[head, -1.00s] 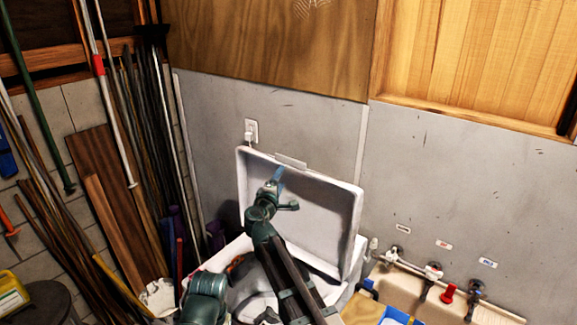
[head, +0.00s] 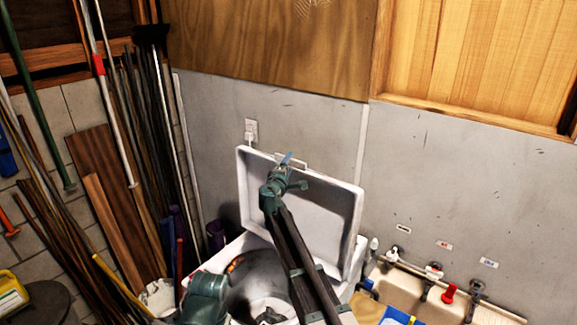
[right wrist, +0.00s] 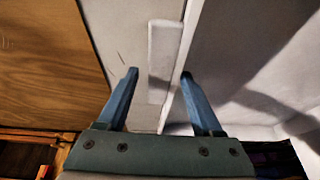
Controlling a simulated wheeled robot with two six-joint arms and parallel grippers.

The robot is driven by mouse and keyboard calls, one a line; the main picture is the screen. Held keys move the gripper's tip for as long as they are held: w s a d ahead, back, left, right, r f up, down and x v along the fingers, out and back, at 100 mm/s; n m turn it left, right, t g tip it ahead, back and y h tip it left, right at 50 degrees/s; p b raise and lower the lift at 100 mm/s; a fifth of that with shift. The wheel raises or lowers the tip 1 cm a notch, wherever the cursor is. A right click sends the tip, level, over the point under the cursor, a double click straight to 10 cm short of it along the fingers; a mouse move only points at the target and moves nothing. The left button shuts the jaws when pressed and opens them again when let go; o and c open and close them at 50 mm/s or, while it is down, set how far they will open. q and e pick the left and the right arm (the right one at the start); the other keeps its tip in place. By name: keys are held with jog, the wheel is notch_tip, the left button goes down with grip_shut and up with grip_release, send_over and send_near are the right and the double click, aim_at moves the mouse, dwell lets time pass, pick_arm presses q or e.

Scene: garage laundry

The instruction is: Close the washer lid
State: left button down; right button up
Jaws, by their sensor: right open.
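The washer lid (head: 330,210) is white and stands raised, leaning back toward the grey wall. A small tab (head: 291,161) sits on its top edge. The washer (head: 240,252) is open below, with its drum (head: 262,275) partly hidden by my arm. My right gripper (head: 287,159) is at the lid's top edge by the tab, open and empty. In the right wrist view, my right gripper (right wrist: 159,77) has its two blue fingers on either side of the tab (right wrist: 164,55) and lid edge. I cannot tell whether they touch. My left gripper is out of view.
A sink (head: 400,283) with taps stands right of the washer. Long poles and boards (head: 110,190) lean along the left wall. A wall outlet (head: 251,130) is behind the lid. A wooden cabinet (head: 475,60) hangs above right.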

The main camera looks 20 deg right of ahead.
jog(key=shift+w+f, duration=0.1)
jog(key=shift+w, duration=0.05)
grip_shut()
jog(key=shift+w, duration=0.1)
dwell(1.0)
